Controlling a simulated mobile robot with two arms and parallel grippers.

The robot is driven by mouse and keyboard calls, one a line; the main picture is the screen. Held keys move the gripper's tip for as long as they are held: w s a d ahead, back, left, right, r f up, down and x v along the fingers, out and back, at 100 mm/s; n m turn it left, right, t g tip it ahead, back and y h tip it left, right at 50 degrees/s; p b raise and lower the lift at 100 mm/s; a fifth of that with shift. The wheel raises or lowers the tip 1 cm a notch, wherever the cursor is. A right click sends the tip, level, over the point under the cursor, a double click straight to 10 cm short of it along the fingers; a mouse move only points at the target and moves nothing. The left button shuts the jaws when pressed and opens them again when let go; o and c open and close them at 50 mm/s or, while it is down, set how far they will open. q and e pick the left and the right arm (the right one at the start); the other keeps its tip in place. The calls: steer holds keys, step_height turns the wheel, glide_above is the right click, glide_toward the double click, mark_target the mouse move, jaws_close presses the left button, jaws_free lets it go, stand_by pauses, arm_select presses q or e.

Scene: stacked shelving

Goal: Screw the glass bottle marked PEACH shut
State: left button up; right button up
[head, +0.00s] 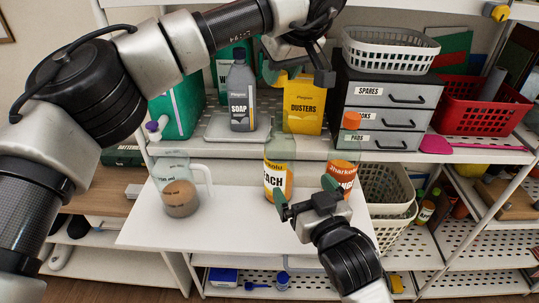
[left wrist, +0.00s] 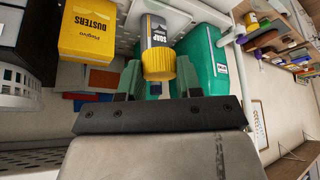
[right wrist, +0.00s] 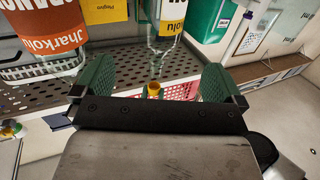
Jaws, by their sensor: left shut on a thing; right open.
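The glass bottle marked PEACH (head: 276,180), partly reading "EACH", stands upright on the white board with its yellow label showing. No cap shows on its neck. My left gripper (head: 286,73) is above it, shut on a ribbed yellow cap (left wrist: 158,66), clear in the left wrist view. My right gripper (head: 305,194) is open and low in front of the bottle. In the right wrist view, the bottle (right wrist: 163,45) is beyond and between the two spread green fingers, with no grip on it. A second bottle with an orange cap and orange label (head: 344,172) stands to its right.
A clear jug (head: 178,185) stands left on the white board (head: 235,225). Behind are the grey SOAP bottle (head: 241,95), yellow DUSTERS box (head: 305,105) and grey drawers (head: 390,92). White baskets (head: 385,187) are at right. The board is clear between jug and bottle.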

mark_target(286, 160)
arm_select(q)
steer(key=shift+r, duration=0.1)
steer(key=shift+s+d+r, duration=0.25)
steer(key=shift+s+d, duration=0.05)
steer(key=shift+s, duration=0.3)
steer(key=shift+s+d+r, duration=0.2)
steer(key=shift+s+d, duration=0.05)
steer(key=shift+s, duration=0.3)
steer(key=shift+w+a+f, duration=0.25)
steer(key=shift+w+a, duration=0.05)
steer(key=shift+w, duration=0.3)
steer(key=shift+s+d, duration=0.1)
steer(key=shift+s, duration=0.05)
arm_select(e)
steer(key=x, duration=1)
steer(key=shift+r, duration=0.3)
steer(key=shift+w+a, duration=0.2)
steer(key=shift+w, duration=0.15)
arm_select(q)
steer(key=shift+r, duration=0.1)
arm_select(e)
steer(key=shift+s, duration=0.1)
